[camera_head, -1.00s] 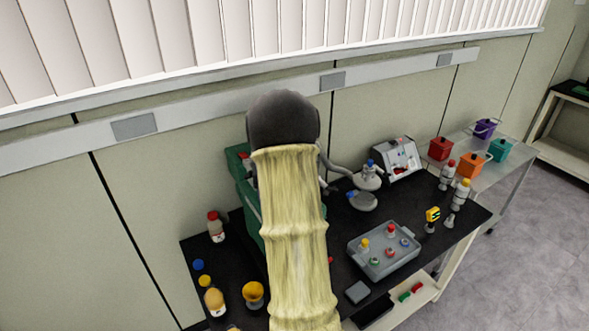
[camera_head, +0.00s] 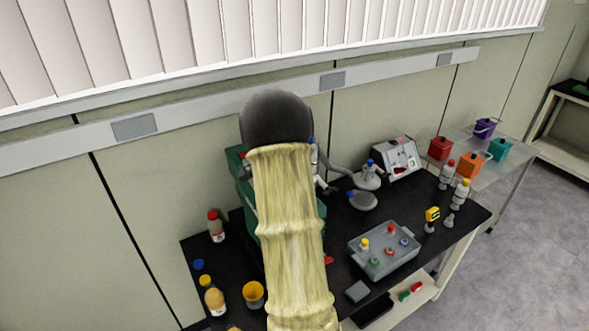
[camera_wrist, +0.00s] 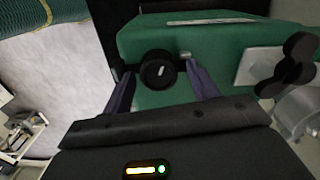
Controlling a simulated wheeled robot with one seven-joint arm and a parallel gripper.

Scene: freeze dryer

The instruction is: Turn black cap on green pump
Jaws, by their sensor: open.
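The green pump (camera_wrist: 220,40) fills the upper part of the wrist view. In the head view my arm hides most of the pump (camera_head: 241,185). A round black cap (camera_wrist: 158,70) with a light mark sits on the pump's face. My gripper (camera_wrist: 160,88) is open, with one purple-grey finger to the left of the cap and one to the right. The fingers stand apart from each other with the cap between their tips. I cannot tell whether either finger touches it. The head view hides the cap behind my arm.
A black three-lobed knob (camera_wrist: 287,65) is at the right of the pump. Bottles, including a red-capped one (camera_head: 215,226), stand left on the black table. A grey tray (camera_head: 384,262) with small capped items sits at right. The wall is close behind.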

